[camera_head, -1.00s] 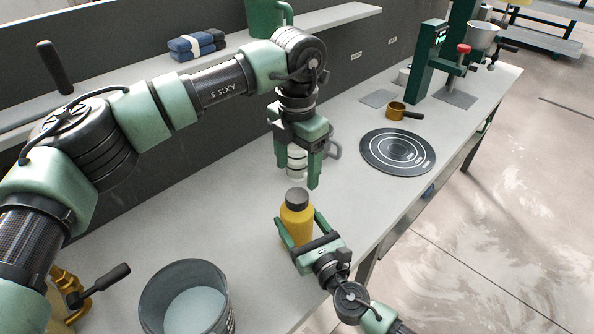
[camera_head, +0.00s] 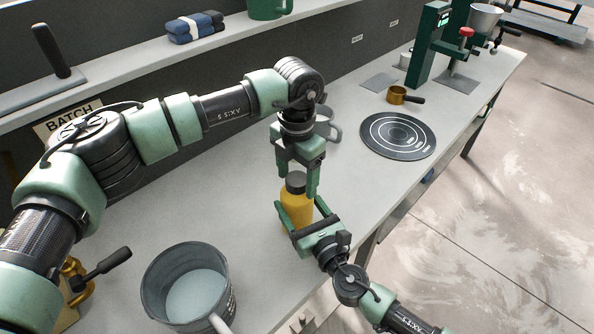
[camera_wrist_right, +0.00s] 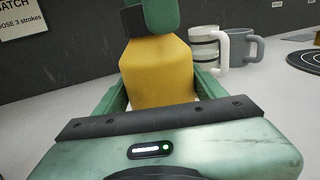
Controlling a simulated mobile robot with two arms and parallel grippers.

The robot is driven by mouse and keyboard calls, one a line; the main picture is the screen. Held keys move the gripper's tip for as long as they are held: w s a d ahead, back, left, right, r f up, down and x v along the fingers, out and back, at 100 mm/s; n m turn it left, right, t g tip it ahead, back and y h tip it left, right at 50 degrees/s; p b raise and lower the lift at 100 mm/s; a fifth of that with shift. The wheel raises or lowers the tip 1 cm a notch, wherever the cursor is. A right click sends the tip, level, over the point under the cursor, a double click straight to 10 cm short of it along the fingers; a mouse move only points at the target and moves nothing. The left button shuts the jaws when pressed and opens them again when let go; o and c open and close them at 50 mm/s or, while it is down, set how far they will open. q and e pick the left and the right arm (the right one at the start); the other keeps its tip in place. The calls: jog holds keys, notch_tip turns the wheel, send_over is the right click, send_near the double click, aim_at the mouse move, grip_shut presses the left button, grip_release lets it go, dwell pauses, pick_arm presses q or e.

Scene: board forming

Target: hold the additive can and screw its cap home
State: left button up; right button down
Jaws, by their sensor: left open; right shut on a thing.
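The additive can is a yellow bottle (camera_head: 295,211) with a dark grey cap (camera_head: 296,181), upright near the bench's front edge. My right gripper (camera_head: 296,216) is shut on the can's body from the front; in the right wrist view the yellow can (camera_wrist_right: 158,72) stands between its fingers. My left gripper (camera_head: 297,180) points down from above, its open green fingers around the cap's level. In the right wrist view a left finger (camera_wrist_right: 162,14) hides part of the dark cap (camera_wrist_right: 132,20). Whether the fingers touch the cap cannot be told.
A grey bucket of pale liquid (camera_head: 190,287) stands at front left. Behind the can are a white-handled mug (camera_wrist_right: 205,47) and a grey mug (camera_wrist_right: 240,47). A round black mat (camera_head: 398,136) and a brass portafilter (camera_head: 397,95) lie to the right. Bench space between them is clear.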

pick_arm(q)
grip_shut()
jog(key=shift+o, duration=0.2)
grip_release()
notch_tip(320, 180, up, 12)
dwell(0.5)
pick_arm(e)
jog(key=shift+c, duration=0.4)
grip_release()
